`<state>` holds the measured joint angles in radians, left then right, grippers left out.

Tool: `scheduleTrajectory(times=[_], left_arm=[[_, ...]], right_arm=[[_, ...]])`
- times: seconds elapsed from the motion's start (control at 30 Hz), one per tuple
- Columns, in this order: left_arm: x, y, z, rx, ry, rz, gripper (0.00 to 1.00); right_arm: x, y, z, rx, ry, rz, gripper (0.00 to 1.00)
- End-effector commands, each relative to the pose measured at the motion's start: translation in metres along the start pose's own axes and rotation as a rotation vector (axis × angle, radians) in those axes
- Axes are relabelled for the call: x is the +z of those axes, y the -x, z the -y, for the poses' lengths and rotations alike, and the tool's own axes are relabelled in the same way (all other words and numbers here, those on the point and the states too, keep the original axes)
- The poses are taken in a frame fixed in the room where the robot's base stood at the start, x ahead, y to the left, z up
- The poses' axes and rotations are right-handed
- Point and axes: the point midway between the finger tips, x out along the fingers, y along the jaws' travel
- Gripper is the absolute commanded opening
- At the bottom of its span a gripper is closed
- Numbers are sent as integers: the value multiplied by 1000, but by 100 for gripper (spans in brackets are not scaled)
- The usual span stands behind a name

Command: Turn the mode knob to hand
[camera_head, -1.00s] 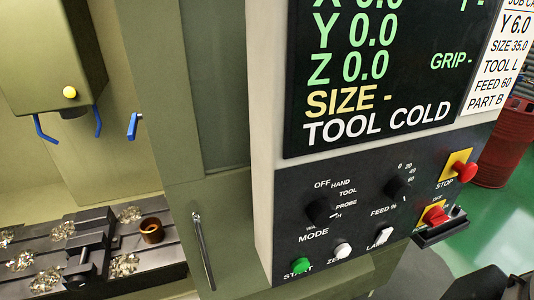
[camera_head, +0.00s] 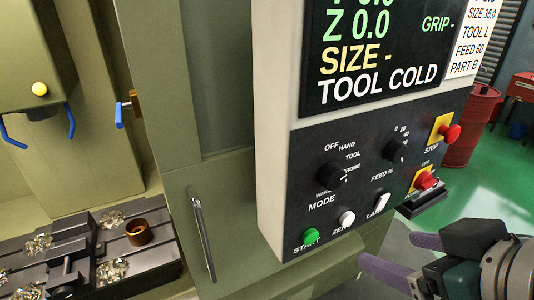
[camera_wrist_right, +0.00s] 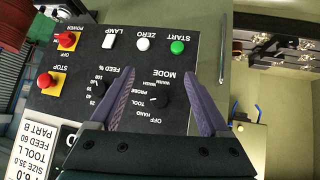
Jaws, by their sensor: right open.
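The black mode knob (camera_head: 331,173) is on the dark control panel (camera_head: 290,180), with OFF, HAND, TOOL and PROBE printed around it. My right gripper (camera_head: 388,249) is open and empty, low at the right, in front of the panel and apart from the knob. In the right wrist view the knob (camera_wrist_right: 163,97) appears between the two purple fingers (camera_wrist_right: 161,76), which do not touch it there. My left gripper is not in view.
Close to the knob are the feed knob (camera_head: 395,151), green START button (camera_head: 312,235), white ZERO button (camera_head: 347,217) and LAMP switch (camera_head: 383,203). The red STOP button (camera_head: 450,133) and red power switch (camera_head: 425,180) stick out at the right. A metal handle (camera_head: 203,235) stands left.

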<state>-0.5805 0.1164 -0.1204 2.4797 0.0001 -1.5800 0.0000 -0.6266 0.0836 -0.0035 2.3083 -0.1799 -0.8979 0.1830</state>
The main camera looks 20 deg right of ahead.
Motion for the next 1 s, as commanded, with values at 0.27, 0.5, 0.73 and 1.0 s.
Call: scheduleTrajectory(times=[0.27,0.5,0.73,1.0], left_arm=[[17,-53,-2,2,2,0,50],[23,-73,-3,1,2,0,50],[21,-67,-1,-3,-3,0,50],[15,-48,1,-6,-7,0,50]], right_arm=[[-11,-36,-23,33,-14,-477,80],[-11,-25,-10,-76,35,-732,80],[-22,-25,-5,-107,45,-778,80],[-56,-56,0,-106,45,-777,80]])
